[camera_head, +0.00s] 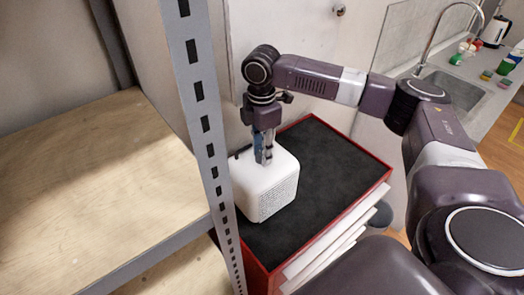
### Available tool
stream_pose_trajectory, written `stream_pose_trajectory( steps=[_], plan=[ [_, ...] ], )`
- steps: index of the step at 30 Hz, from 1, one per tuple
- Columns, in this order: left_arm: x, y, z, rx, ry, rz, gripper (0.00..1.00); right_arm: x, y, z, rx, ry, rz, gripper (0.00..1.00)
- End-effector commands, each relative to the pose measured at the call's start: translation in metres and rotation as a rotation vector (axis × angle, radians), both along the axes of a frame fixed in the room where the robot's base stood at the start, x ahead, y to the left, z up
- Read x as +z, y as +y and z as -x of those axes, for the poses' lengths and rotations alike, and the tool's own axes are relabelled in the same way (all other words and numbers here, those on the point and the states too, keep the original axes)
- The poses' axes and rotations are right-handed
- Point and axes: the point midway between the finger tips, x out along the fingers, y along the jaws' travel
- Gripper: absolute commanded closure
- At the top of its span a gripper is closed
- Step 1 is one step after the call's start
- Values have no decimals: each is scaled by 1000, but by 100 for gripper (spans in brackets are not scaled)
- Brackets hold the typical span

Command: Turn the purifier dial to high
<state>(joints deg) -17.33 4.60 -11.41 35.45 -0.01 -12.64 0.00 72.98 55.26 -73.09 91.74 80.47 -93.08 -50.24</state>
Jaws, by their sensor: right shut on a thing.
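The purifier (270,194) is a small white box with a perforated side. It stands upright on the black top of a red cabinet (325,172). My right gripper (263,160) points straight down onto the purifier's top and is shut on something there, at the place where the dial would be. The fingers hide the dial, so its setting cannot be read. My right arm reaches in from the right side of the view. My left gripper is not in view.
A grey perforated shelf post (205,130) rises close to the purifier's left, with wooden shelves (100,185) beyond it. A wall stands behind. The cabinet top is clear to the right of the purifier. A sink (452,88) and counter are at the far right.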

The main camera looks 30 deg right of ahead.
Motion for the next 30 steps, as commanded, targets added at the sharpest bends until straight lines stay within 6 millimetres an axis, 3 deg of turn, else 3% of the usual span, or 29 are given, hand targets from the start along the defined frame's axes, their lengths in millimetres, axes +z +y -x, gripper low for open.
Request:
stream_pose_trajectory(
  steps=[30],
  plan=[
    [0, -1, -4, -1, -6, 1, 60, 0, 1, -1, -951, -1, -3, 98]
  ],
)
